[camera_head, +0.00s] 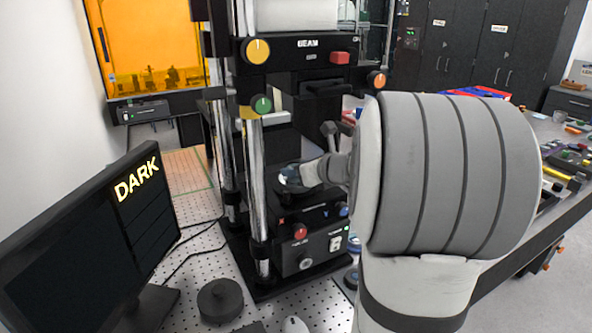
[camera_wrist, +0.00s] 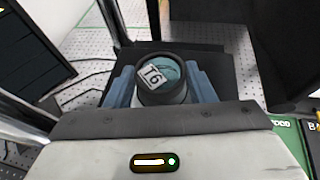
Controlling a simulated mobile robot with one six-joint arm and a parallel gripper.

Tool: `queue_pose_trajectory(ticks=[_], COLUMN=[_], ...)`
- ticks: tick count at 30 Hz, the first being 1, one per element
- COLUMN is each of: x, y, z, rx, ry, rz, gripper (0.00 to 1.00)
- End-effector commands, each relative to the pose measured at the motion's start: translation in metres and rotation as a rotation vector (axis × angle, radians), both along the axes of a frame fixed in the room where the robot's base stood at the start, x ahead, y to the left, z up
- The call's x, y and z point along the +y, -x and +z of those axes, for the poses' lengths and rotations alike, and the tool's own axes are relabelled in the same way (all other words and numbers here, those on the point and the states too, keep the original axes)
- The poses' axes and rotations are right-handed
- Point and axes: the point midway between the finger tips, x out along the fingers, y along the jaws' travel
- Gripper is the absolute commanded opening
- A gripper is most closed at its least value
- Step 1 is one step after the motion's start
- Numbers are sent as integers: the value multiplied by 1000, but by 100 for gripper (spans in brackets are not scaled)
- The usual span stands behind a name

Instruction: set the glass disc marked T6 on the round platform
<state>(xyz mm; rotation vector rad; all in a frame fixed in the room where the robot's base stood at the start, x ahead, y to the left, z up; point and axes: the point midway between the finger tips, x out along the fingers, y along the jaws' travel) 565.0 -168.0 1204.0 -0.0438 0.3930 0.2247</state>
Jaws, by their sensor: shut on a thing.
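The glass disc marked T6 (camera_wrist: 172,70) is teal, in a dark round rim, with a white T6 label on its upper face. My gripper (camera_wrist: 162,84) has its blue fingers shut on the disc's rim from both sides in the wrist view. In the head view, my gripper (camera_head: 299,178) reaches between the chrome posts of the instrument, with the disc (camera_head: 288,173) partly seen at its end. The round platform cannot be made out; my gripper and the disc cover that area. I cannot tell whether the disc touches anything below.
The instrument's upper housing (camera_head: 300,48), with BEAM lettering and coloured knobs, hangs above my gripper. Chrome posts (camera_head: 253,165) stand close beside it. A control box (camera_head: 312,240) is below. The monitor (camera_head: 95,235) at left reads DARK. A black round weight-like piece (camera_head: 220,300) sits in front.

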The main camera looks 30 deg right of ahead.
Motion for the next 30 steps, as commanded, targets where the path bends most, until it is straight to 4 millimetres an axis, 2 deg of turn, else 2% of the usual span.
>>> queue_pose_trajectory(ticks=[3, 16, 17, 24, 30], x=[0, 0, 0, 1, 1], y=[0, 0, 0, 0, 0], z=[-9, -15, -13, -13, -13], rx=[0, -3, -2, -1, -1], ry=[1, 2, 2, 1, 1], rz=[0, 1, 1, 2, 2], gripper=[22, 22, 51, 70, 71])
